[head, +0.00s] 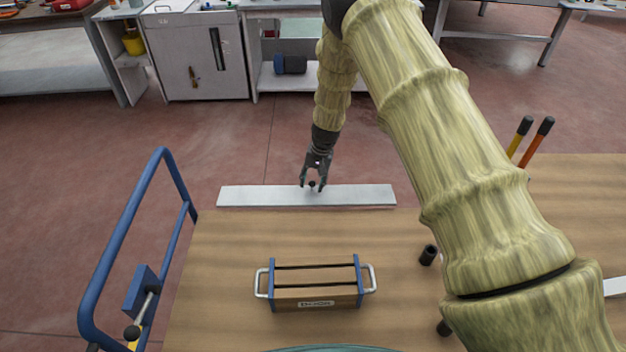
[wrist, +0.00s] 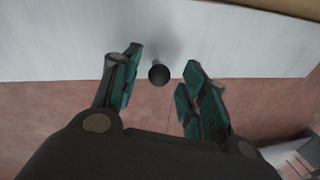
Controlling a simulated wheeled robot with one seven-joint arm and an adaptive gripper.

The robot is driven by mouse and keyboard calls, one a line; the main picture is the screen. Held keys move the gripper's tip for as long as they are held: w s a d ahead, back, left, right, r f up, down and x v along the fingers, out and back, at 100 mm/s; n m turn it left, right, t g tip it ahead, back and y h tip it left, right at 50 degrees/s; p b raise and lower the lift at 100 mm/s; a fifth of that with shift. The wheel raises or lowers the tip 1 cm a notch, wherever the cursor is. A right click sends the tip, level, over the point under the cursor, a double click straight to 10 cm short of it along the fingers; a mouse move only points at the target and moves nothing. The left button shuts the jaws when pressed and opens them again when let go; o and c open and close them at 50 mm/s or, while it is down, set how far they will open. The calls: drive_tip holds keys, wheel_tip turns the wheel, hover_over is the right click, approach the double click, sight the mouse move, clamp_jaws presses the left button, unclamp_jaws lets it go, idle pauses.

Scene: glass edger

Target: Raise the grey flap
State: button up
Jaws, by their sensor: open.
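The grey flap (head: 250,195) is a long, light grey panel along the far edge of the wooden table in the head view. It looks flat there, with red floor beyond it. A small dark ball knob (head: 312,184) stands near its middle. In the wrist view the flap (wrist: 230,40) crosses the top, and the knob (wrist: 159,74) sits between the fingertips. My gripper (head: 314,182) is open above the flap, its fingers on either side of the knob; it also shows in the wrist view (wrist: 158,75). I see a gap between each finger and the knob.
A wooden table (head: 215,270) carries a blue-ended wooden box (head: 315,297) with metal handles. A blue tubular rail (head: 118,235) stands at left. Black and orange handles (head: 537,142) rise at right. A grey cabinet (head: 200,55) and workbenches stand at the back. The floor between is clear.

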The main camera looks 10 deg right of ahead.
drive_tip(key=shift+f, duration=0.2)
clamp_jaws()
